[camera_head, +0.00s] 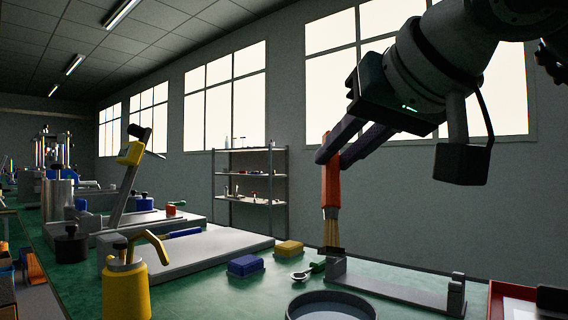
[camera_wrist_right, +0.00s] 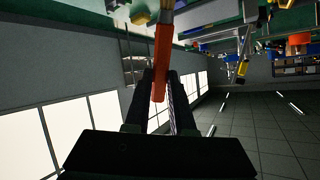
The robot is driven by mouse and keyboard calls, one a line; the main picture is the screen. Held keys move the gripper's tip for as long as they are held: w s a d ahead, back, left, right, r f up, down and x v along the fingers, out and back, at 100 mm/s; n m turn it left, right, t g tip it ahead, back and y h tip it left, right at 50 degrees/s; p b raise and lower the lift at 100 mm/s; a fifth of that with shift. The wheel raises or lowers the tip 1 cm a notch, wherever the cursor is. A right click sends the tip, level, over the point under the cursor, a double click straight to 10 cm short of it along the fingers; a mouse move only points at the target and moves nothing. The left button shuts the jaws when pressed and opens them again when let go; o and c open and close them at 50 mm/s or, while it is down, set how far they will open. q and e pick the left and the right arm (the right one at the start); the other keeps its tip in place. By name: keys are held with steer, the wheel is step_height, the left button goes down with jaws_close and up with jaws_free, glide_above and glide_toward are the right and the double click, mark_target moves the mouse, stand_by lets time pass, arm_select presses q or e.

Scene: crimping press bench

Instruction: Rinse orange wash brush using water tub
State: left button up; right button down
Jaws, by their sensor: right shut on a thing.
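The orange wash brush (camera_head: 331,188) hangs upright in the head view, handle up and tan bristles down. My right gripper (camera_head: 328,156) is shut on the upper part of its handle. In the right wrist view the orange handle (camera_wrist_right: 161,58) lies between the fingers. The bristle end appears just above the left end of a grey metal holder (camera_head: 395,287); I cannot tell whether they touch. A round grey tub (camera_head: 330,294), which looks like the water tub, is at the bottom edge, partly cut off; its contents are unclear. My left gripper is not in view.
A yellow can (camera_head: 126,290) and a lever press (camera_head: 125,190) stand further left. A red-edged tray (camera_head: 510,292) is at the right.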

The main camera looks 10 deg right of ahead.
steer(key=shift+w+d+f+b, duration=0.1)
steer(key=shift+f+b, duration=0.5)
steer(key=shift+f, duration=0.3)
step_height(320, 180, down, 8)
steer(key=b, duration=0.6)
steer(key=shift+r+b, duration=0.25)
steer(key=shift+b, duration=0.15)
steer(key=shift+a, duration=0.2)
